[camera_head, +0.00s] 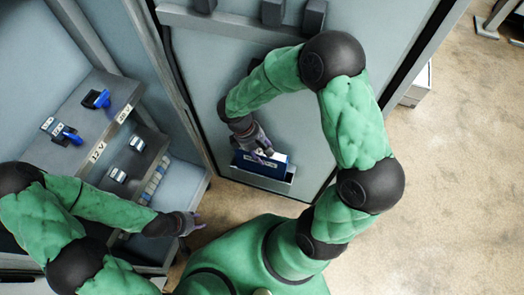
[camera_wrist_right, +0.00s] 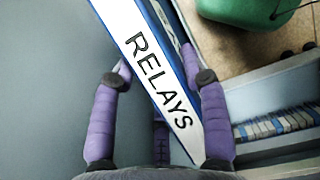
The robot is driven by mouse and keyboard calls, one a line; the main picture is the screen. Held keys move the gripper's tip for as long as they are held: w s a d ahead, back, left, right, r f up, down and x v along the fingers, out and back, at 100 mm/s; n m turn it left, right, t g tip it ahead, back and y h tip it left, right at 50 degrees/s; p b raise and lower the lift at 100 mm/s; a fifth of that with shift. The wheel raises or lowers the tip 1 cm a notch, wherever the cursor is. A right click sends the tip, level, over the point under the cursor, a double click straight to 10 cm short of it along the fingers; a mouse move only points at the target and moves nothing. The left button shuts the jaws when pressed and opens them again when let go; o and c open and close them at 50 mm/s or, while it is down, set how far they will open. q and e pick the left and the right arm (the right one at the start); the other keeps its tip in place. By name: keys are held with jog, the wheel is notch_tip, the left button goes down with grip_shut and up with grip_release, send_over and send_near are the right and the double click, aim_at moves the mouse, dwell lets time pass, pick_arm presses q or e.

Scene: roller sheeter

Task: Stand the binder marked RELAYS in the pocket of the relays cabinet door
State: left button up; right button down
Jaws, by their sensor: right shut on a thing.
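The RELAYS binder (camera_head: 266,160) is blue with a white spine. In the right wrist view the spine (camera_wrist_right: 152,72) reads RELAYS and runs diagonally between the purple fingers. My right gripper (camera_head: 262,148) is shut on the binder; its fingers also show in the wrist view (camera_wrist_right: 155,62). The door pocket (camera_head: 270,183) is a shallow grey holder low on the grey cabinet door (camera_head: 205,85). The binder is at the pocket, its lower part overlapped by the front wall; its base is hidden. My left gripper (camera_head: 190,222) is away to the left; its fingers are too small to judge.
An open cabinet on the left holds grey shelves (camera_head: 112,95) with blue-handled switches (camera_head: 97,99) and labels. A row of small terminal blocks (camera_head: 156,178) sits lower down. Door handles or blocks (camera_head: 273,12) stand at the top.

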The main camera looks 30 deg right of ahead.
jog(key=shift+f+b, duration=1.4)
jog(key=shift+f, duration=0.7)
jog(key=c, duration=0.6)
grip_release()
jog(key=v, duration=1.2)
